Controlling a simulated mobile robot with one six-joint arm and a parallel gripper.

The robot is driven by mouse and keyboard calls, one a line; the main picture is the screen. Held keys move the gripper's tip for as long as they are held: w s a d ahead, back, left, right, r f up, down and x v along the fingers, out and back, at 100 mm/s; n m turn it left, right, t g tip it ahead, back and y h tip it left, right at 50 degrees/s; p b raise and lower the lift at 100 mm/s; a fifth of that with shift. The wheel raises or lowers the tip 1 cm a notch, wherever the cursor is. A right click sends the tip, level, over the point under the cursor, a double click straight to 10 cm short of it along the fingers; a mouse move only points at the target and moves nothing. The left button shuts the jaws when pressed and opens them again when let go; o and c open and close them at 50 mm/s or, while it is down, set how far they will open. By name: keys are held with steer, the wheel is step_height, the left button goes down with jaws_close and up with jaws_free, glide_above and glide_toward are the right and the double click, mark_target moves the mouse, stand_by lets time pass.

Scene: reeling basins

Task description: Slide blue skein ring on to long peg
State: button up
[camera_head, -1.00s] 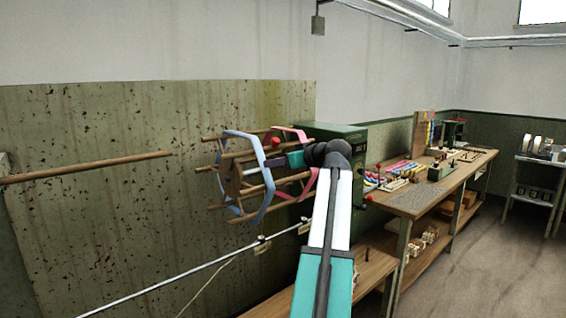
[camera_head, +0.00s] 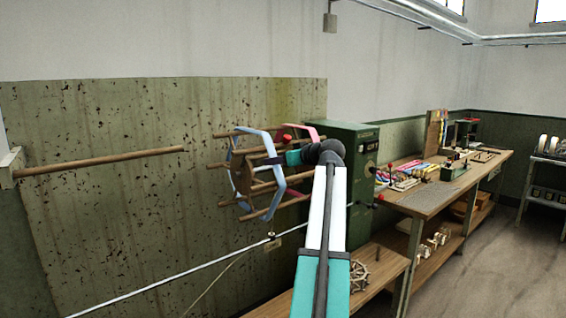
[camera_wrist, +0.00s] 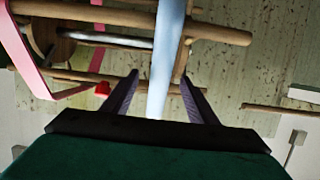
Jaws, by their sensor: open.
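The blue skein ring (camera_head: 277,192) hangs around the outer end of a wooden reel (camera_head: 262,177) with several bars. In the wrist view the blue ring (camera_wrist: 166,60) runs down between the two fingers of my gripper (camera_wrist: 160,85), which is open. In the head view my gripper (camera_head: 276,159) reaches the reel from the right, at the ring's upper part. Whether a finger touches the ring I cannot tell. The long peg (camera_head: 100,161) is a wooden rod at the left, its left end in a wall bracket (camera_head: 12,166) and its right end free.
A pink ring (camera_head: 312,134) sits deeper on the reel, near the green machine cabinet (camera_head: 350,150). A pale rail (camera_head: 170,285) crosses low along the wall. A workbench (camera_head: 430,195) with tools extends right. Free space lies between peg and reel.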

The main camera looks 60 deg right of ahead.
steer(key=shift+b+x, duration=0.4)
steer(key=shift+x, duration=1.05)
jaws_close()
